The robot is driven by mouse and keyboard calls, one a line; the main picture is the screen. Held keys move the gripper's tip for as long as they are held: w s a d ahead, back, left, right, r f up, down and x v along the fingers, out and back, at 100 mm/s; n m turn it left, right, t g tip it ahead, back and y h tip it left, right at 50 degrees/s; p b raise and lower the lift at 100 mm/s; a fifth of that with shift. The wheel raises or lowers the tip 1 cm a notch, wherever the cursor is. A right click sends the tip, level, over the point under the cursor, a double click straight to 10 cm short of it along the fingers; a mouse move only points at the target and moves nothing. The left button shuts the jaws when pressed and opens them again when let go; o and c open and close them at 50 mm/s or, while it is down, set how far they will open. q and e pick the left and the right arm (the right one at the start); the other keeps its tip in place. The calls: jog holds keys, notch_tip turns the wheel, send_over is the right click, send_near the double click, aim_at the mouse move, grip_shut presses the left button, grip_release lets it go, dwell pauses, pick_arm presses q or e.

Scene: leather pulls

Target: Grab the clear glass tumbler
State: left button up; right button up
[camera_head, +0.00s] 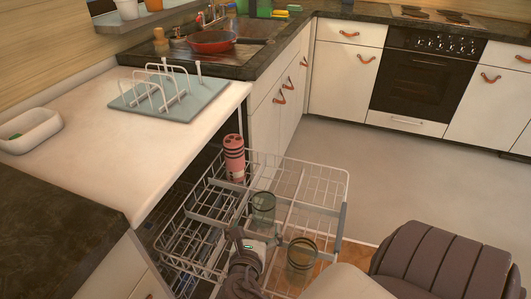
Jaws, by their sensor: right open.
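Two see-through glass tumblers stand in the pulled-out wire dish rack. One greenish tumbler (263,207) is near the rack's middle. Another tumbler (301,257), with a brownish tint, is nearer the front right. I cannot tell which is the clear one by tint. My right gripper (257,237) is open, over the rack's front part. It is just in front of the greenish tumbler and to the left of the brownish one, with nothing seen between its fingers. Whether it touches either glass is unclear. My left gripper is not in view.
The white counter (75,135) at left holds a drying stand (170,101) and a white dish (30,130). A red pan (211,42) is by the sink. Open floor (350,165) lies right.

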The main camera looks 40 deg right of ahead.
aim_at(264, 200)
jog(key=b+x, duration=0.1)
jog(key=x, duration=0.6)
jog(key=b+x, duration=0.1)
jog(key=x, duration=0.1)
jog(key=b+x, duration=0.1)
jog(key=x, duration=0.1)
jog(key=shift+d+f, duration=0.3)
jog(key=shift+w+d, duration=0.3)
jog(key=c, duration=1.3)
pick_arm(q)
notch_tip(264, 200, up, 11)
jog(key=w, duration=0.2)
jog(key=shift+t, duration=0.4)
pick_arm(e)
jog(key=shift+c, duration=0.3)
